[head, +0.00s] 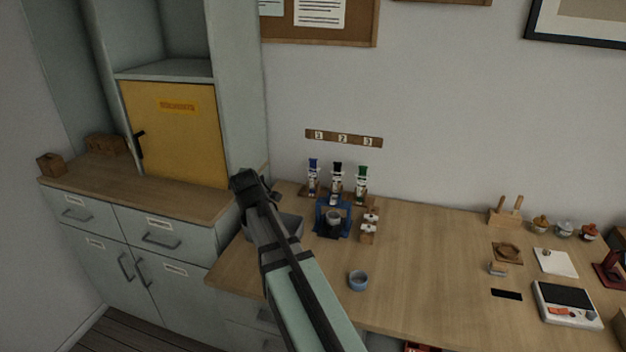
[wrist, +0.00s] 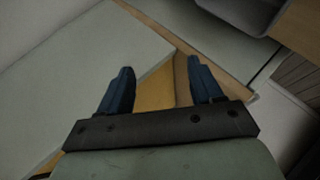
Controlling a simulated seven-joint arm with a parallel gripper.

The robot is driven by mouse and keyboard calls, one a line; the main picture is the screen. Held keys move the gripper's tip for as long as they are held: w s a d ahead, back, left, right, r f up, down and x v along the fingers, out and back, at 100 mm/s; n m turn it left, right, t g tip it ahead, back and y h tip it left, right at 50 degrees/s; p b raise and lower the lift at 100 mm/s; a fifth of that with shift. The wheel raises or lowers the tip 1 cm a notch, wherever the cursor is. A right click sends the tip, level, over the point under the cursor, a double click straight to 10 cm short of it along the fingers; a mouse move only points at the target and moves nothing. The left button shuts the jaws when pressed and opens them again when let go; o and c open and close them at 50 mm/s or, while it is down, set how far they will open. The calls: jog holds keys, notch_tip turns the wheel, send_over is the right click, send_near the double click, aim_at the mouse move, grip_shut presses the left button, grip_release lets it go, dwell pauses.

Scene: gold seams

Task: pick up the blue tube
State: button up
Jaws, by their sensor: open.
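The blue tube (head: 313,176) stands upright at the left end of a small wooden rack, below the number 1 on the wall strip. It has a dark blue cap and a pale label. A black-capped tube (head: 337,176) and a green-capped tube (head: 361,179) stand to its right. My gripper shows in the wrist view (wrist: 163,90) with its two dark blue fingers apart and nothing between them. In the head view my arm's end is left of the rack, beside the cabinet, apart from the tubes. The tubes do not clearly show in the wrist view.
A grey bin (head: 289,226) is partly hidden behind my arm. A blue stand (head: 333,218) with a dark cup is just in front of the rack. A yellow cabinet door (head: 175,130) is at left. The middle of the table is clear.

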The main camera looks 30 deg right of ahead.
jog(key=d+r+n+g+h, duration=0.1)
jog(key=d+n+h, duration=0.15)
jog(key=d, duration=0.75)
jog(key=n+g+h, duration=0.5)
jog(key=n+h, duration=0.2)
jog(key=n, duration=0.1)
send_near(312, 176)
jog(key=shift+h, duration=0.25)
jog(key=x, duration=0.7)
jog(key=shift+w+d, duration=0.1)
jog(key=shift+d, duration=0.2)
jog(key=shift+f+x, duration=0.1)
jog(key=shift+x, duration=1.2)
jog(key=shift+f+x, duration=0.15)
jog(key=shift+x, duration=1.1)
jog(key=shift+w+a, duration=0.1)
jog(key=shift+a, duration=0.05)
jog(key=c, duration=1.1)
notch_tip(312, 176, up, 9)
jog(key=shift+r, duration=0.2)
jog(key=shift+c, duration=0.2)
